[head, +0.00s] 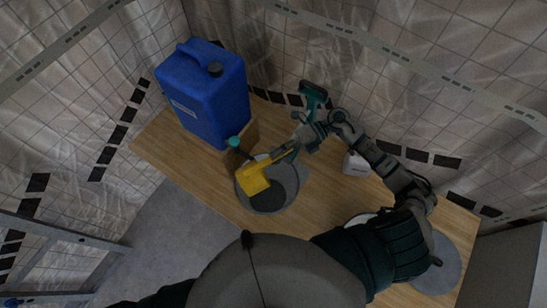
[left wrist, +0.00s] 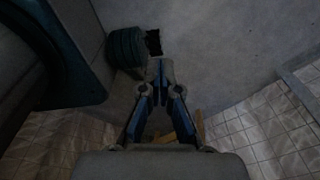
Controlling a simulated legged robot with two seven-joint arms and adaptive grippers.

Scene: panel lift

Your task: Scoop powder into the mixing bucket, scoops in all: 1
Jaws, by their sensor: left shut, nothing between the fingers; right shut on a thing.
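A yellow scoop (head: 253,180) is over the left part of the grey mixing bucket (head: 292,181), which stands on the wooden table. The bucket's inside looks dark. My right gripper (head: 287,152) is shut on the scoop's handle at the bucket's far side. I cannot tell whether the scoop holds powder or how it is tilted. My left gripper (left wrist: 160,68) is shut and empty in the left wrist view, above a grey floor and away from the table objects. No powder can be made out for certain.
A teal drill (head: 313,97) is at the back edge. A grey round thing (head: 445,265) is at right, partly hidden.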

